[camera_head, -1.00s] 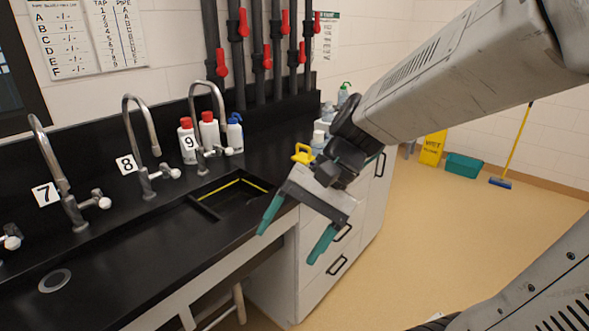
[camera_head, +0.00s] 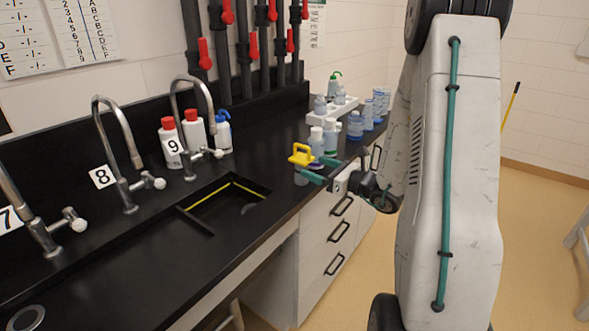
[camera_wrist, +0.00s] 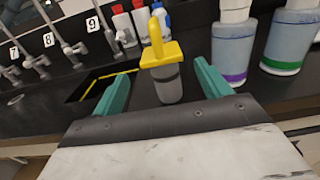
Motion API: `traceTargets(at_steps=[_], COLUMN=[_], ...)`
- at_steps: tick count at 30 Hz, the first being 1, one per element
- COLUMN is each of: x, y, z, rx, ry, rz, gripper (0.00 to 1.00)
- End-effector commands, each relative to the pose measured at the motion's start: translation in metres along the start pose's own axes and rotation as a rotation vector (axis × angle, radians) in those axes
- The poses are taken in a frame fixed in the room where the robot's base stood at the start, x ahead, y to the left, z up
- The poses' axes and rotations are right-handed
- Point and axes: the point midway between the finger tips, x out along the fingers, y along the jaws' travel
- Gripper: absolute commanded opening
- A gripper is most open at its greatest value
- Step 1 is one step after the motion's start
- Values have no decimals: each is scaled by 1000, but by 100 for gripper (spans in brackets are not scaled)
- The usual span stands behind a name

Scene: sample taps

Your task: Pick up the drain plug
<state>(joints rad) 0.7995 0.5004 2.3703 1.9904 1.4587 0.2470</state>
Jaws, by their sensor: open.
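The drain plug has a yellow handle (camera_head: 302,154) and a grey lower body, and stands upright on the black counter near its front edge, right of the sink. In the wrist view the plug (camera_wrist: 164,72) shows between and beyond my two teal fingers. My gripper (camera_head: 312,166) is open and level, reaching in from the right with its fingertips close to the plug. I cannot tell whether either finger touches it. In the head view the fingers partly cover the plug's lower body.
A black sink (camera_head: 228,203) with a yellow line inside lies left of the plug. Small bottles (camera_head: 331,137) stand close behind and to the right. Taps 7, 8 and 9 (camera_head: 190,130) line the back, with red-capped bottles (camera_head: 194,130) beside them. Drawers (camera_head: 325,235) sit below the counter.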

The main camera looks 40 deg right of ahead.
Motion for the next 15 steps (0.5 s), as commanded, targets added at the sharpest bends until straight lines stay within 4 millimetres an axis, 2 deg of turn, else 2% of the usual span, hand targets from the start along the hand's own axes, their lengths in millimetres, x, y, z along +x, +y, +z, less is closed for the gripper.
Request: traceTargets(at_steps=[5, 15], x=[16, 65], y=[3, 6], z=[0, 5], rx=[0, -2], ry=[0, 0], rz=[7, 17], gripper=[76, 76])
